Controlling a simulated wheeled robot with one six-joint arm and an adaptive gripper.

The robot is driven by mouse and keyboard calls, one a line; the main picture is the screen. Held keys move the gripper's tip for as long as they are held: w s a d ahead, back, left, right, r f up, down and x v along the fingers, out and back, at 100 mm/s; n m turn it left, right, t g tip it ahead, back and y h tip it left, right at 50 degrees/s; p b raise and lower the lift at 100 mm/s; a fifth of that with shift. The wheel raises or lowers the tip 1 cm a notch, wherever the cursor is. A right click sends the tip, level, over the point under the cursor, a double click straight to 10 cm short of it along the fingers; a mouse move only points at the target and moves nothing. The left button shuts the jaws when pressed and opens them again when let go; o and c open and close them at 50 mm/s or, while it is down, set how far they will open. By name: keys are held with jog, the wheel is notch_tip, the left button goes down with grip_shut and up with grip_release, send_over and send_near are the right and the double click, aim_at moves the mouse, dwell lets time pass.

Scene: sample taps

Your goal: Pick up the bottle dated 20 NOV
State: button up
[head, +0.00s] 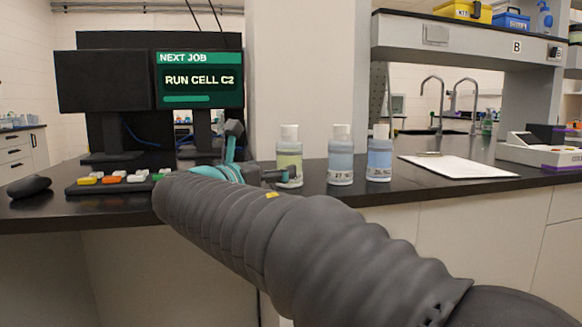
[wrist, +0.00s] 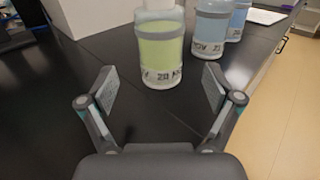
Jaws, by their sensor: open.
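Three white-capped bottles stand upright in a row on the black bench. The left one (head: 289,163) holds yellow-green liquid; in the wrist view the same bottle (wrist: 160,48) has a date band low down that starts with a 2, the rest hard to read. The middle bottle (head: 340,160) is pale blue, its band seeming to read 27 NOV. The right bottle (head: 379,158) is bluer, its date unclear. My gripper (wrist: 159,90) is open and empty, its fingers spread in front of the green bottle, which stands between their lines, slightly beyond the tips.
A white pillar (head: 295,70) rises behind the bottles. Left are two monitors (head: 199,80), one reading RUN CELL C2, and a button panel (head: 115,181). A clipboard (head: 455,166) lies to the right. The bench in front of the green bottle is clear.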

aim_at(282, 166)
jog(key=shift+x, duration=3.8)
jog(key=shift+s, duration=0.1)
jog(key=c, duration=1.5)
